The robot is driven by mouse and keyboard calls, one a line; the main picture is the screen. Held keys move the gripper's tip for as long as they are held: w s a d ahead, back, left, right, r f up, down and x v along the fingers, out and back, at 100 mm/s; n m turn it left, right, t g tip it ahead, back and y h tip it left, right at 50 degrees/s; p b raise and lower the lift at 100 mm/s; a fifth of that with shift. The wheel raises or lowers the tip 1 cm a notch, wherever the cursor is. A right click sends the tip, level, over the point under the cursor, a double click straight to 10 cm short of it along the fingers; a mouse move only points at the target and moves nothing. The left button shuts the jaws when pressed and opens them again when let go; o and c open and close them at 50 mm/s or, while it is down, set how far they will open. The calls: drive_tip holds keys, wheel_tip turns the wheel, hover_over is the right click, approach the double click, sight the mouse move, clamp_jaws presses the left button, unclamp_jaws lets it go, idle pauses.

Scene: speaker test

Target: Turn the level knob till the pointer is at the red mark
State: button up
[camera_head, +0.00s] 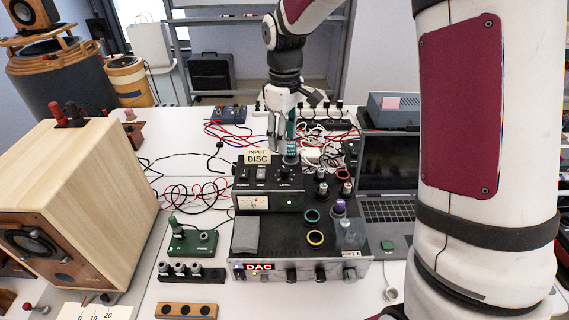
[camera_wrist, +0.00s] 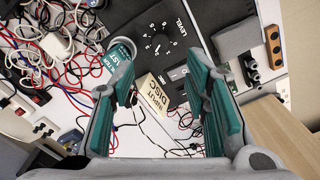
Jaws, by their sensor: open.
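The level knob (camera_head: 284,173) sits on top of a black box (camera_head: 268,198) with a meter (camera_head: 253,202) on its front. In the wrist view the small dark knob (camera_wrist: 157,43) lies inside a ring of white marks beside the word LEVEL. The pointer's direction and a red mark are too small to make out. My gripper (camera_head: 284,140) is above and behind the box, apart from the knob.
A teal-labelled cylinder (camera_wrist: 120,55) stands close to my left finger in the wrist view. An INPUT DISC card (camera_head: 257,157) stands at the box's back edge. Cables (camera_head: 230,130) lie behind. A laptop (camera_head: 388,205) is right, a wooden speaker (camera_head: 85,195) left.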

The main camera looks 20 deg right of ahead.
sight(284, 168)
wheel_tip(284, 168, down, 10)
drive_tip(key=shift+r+p, duration=0.1)
drive_tip(key=shift+p, duration=0.3)
clamp_jaws()
